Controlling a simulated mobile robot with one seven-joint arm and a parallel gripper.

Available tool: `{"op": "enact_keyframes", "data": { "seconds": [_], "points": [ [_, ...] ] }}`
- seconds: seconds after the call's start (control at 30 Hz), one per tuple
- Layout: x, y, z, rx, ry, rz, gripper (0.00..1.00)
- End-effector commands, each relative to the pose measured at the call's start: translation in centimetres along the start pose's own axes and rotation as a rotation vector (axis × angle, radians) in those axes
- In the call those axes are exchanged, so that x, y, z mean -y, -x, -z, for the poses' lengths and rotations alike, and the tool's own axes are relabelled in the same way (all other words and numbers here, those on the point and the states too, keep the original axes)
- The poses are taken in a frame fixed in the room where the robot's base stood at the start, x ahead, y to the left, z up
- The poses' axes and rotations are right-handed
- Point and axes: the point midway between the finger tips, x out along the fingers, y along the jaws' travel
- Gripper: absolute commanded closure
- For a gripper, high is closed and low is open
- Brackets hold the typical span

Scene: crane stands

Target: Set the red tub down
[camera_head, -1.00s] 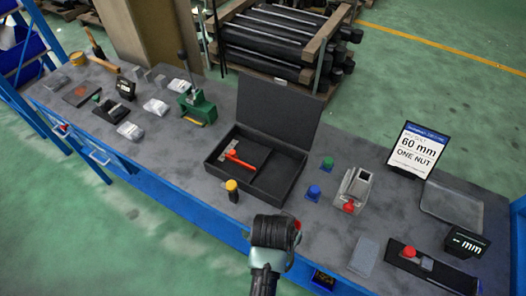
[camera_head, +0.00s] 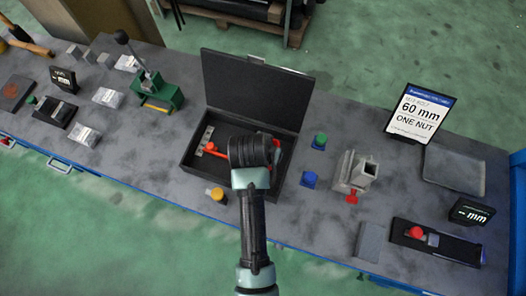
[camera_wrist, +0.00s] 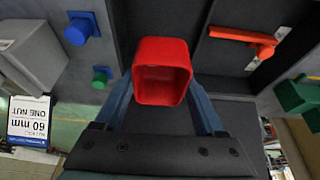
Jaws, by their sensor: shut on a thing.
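A small red square tub (camera_wrist: 162,55) with an open top is held between the two fingers of my gripper (camera_wrist: 162,82) in the wrist view. The tub looks empty. In the head view my gripper is over the open black case (camera_head: 187,160), and only a sliver of the tub (camera_head: 278,144) shows past my wrist. The fingertips are hidden there. I cannot tell whether the tub touches the case floor. A red-handled tool (camera_head: 213,150) lies in the left part of the case; it also shows in the wrist view (camera_wrist: 240,36).
The case lid (camera_head: 258,90) stands raised behind. To the right are a green knob (camera_head: 320,140), a blue knob (camera_head: 309,179) and a grey metal fixture (camera_head: 352,170). A yellow-topped piece (camera_head: 216,196) stands in front of the case. A green press (camera_head: 160,93) is left.

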Motion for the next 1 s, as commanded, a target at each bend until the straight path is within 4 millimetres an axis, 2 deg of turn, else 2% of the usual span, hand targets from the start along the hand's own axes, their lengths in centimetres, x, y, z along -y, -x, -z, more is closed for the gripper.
{"op": "enact_keyframes", "data": {
  "seconds": [0.5, 0.93, 0.97, 1.0],
  "points": [
    [0.0, -5.5, -2.2, -0.002, 0.0, 0.001, 0.85],
    [0.1, -6.2, -2.5, -0.003, 0.0, 0.002, 0.85],
    [0.0, -6.2, -2.5, -0.003, 0.0, 0.002, 0.25],
    [0.1, -6.1, -2.5, -0.003, 0.0, 0.002, 0.18]
  ]
}}
